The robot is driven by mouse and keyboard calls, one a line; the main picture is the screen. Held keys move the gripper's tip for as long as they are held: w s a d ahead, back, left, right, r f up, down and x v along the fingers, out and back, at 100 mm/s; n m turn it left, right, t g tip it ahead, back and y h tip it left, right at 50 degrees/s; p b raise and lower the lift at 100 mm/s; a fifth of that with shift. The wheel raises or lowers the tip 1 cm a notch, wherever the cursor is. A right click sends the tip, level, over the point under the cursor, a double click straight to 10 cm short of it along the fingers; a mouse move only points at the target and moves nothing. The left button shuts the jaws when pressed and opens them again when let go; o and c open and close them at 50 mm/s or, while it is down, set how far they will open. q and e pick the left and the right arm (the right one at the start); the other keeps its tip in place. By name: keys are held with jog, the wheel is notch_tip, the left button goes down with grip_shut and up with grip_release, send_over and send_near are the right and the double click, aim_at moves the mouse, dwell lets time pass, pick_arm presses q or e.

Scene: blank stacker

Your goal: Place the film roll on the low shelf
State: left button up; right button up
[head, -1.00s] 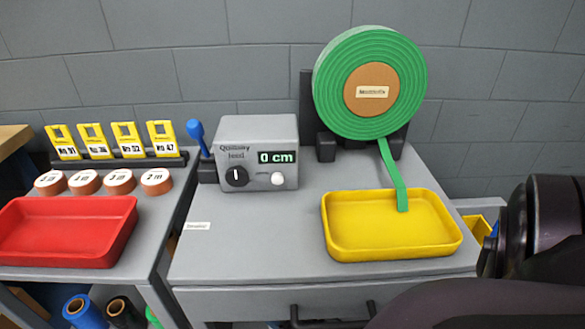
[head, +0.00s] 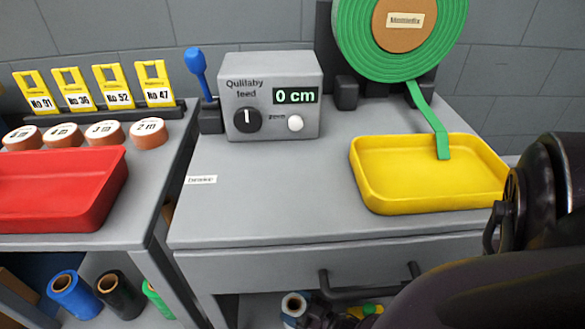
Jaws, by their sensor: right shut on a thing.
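A pale film roll (head: 293,304) with a brown core shows at the bottom edge of the head view, below the drawer front. My right gripper (head: 317,315) is dark, sits against the roll's right side and is shut on it. The drawer handle and the picture's edge hide part of both. My left gripper is not in view.
The drawer handle (head: 370,280) juts out just above my right gripper. A red tray (head: 60,190) and a yellow tray (head: 430,175) stand on the tables. The feed box (head: 270,95) reads 0 cm. A green tape reel (head: 400,55) stands behind.

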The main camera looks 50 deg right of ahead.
pick_arm(q)
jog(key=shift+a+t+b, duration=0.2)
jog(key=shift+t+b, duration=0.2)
jog(key=shift+b, duration=0.1)
pick_arm(e)
notch_tip(320, 180, down, 3)
jog(key=shift+r, duration=0.2)
jog(key=o, duration=1.1)
jog(key=shift+o, duration=0.2)
pick_arm(q)
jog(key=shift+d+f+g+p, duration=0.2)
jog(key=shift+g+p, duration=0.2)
jog(key=shift+p, duration=0.3)
pick_arm(e)
jog(key=s+d, duration=0.1)
jog(key=s, duration=1.1)
jog(key=shift+d+r, duration=0.2)
jog(key=shift+r, duration=0.15)
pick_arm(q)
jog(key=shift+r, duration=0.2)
